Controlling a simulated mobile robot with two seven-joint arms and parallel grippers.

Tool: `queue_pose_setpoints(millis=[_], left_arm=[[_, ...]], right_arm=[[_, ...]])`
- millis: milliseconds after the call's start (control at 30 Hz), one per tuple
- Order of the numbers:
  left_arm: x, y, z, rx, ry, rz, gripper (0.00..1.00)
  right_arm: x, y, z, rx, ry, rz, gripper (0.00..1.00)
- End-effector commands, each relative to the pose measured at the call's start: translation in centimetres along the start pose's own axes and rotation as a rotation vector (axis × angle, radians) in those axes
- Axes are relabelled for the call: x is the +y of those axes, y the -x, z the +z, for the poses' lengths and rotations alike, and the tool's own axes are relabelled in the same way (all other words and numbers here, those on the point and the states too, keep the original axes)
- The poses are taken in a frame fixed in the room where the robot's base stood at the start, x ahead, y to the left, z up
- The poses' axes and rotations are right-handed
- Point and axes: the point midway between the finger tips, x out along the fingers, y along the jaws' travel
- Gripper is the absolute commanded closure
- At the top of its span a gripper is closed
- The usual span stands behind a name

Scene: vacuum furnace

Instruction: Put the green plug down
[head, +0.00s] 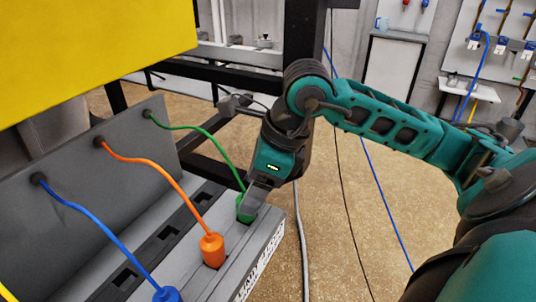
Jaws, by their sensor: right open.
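The green plug (245,207) stands at the right end of the grey socket panel (258,252), its green cable rising to a grey upright plate (75,165). My right gripper (250,203) comes down from above at the plug, with its fingertips around or right beside the plug's top. Its jaws are open, and part of the plug is hidden behind the fingers. I cannot tell whether the plug is fully seated in its slot. My left gripper is out of view.
An orange plug (212,248) and a blue plug (167,294) stand to the left on the same panel. Empty dark slots (170,233) run behind them. A yellow panel (90,50) hangs at upper left. A black frame post (300,45) stands behind my gripper. Loose cables cross the floor at right.

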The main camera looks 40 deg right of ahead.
Motion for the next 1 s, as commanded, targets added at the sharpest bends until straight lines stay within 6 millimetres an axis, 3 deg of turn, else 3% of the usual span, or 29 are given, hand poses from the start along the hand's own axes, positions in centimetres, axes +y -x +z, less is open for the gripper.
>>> queue_pose_setpoints(millis=[33,200,400,1000], left_arm=[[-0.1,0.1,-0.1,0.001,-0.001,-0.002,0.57],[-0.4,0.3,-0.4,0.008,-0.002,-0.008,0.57],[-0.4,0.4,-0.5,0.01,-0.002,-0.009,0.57],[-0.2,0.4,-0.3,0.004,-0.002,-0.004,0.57]], right_arm=[[-0.1,1.4,0.0,0.0,0.0,-0.007,0.34],[-0.1,4.8,0.0,0.0,0.0,-0.005,0.34],[0.0,7.0,0.0,0.001,-0.001,-0.001,0.34],[0.0,7.5,0.0,0.001,-0.001,0.0,0.34]])
